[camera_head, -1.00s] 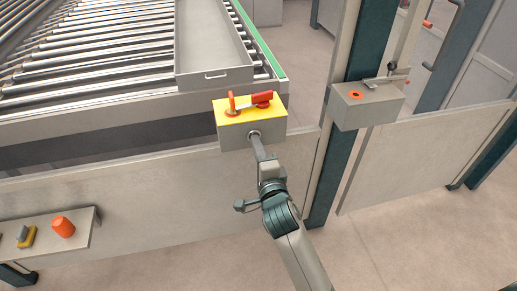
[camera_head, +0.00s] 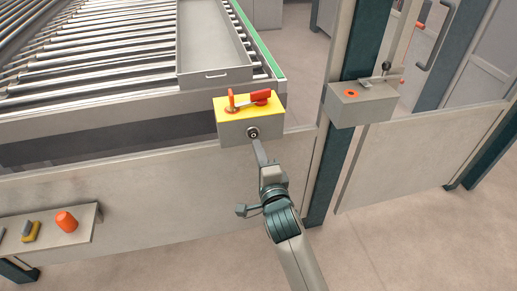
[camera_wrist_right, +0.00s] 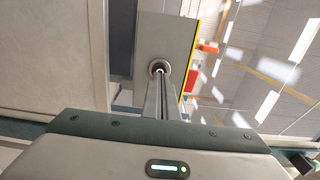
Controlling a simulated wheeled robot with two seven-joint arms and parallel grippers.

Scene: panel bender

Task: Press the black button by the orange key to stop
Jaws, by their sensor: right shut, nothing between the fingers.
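A grey box with a yellow top (camera_head: 233,116) is fixed at the corner of the roller table. A round black button (camera_head: 253,132) with a light ring sits on the box's front face. It also shows in the right wrist view (camera_wrist_right: 160,67). My right gripper (camera_head: 257,144) is shut and empty, its fingertips just in front of and slightly below the button. In the right wrist view, the fingers point at the button, apparently with a small gap. My left gripper is out of view.
A second grey box (camera_head: 361,104) with an orange ring and a lever is on the post to the right. A shelf (camera_head: 85,231) with an orange knob (camera_head: 66,221) is at lower left. The roller table (camera_head: 110,123) lies behind the front panel. Open floor is at lower right.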

